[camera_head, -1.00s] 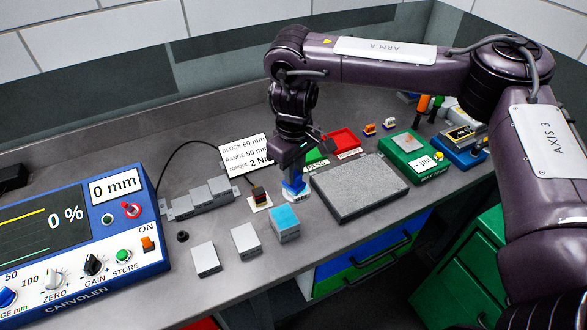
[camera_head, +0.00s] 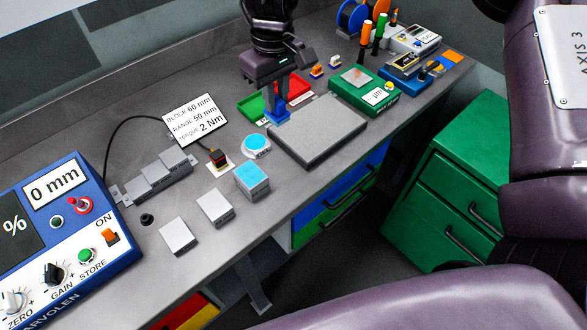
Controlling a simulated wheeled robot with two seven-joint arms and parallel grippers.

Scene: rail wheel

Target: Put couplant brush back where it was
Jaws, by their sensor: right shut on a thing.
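My right gripper (camera_head: 277,98) hangs in from the top of the head view, fingers pointing down. It is shut on the couplant brush (camera_head: 277,118), of which a blue part shows below the fingers. The brush is near the left corner of the grey plate and in front of the green tray; I cannot tell whether its lower end touches the bench. The white couplant dish (camera_head: 256,146) with a light-blue surface stands in front of it, apart from the brush. My left gripper is not in view.
A block with a light-blue top (camera_head: 252,179) and two plain grey blocks (camera_head: 214,207) stand in front. The grey plate (camera_head: 318,130) lies right of the brush. Green (camera_head: 250,106) and red (camera_head: 293,92) trays are behind. A sign card (camera_head: 195,119) stands left.

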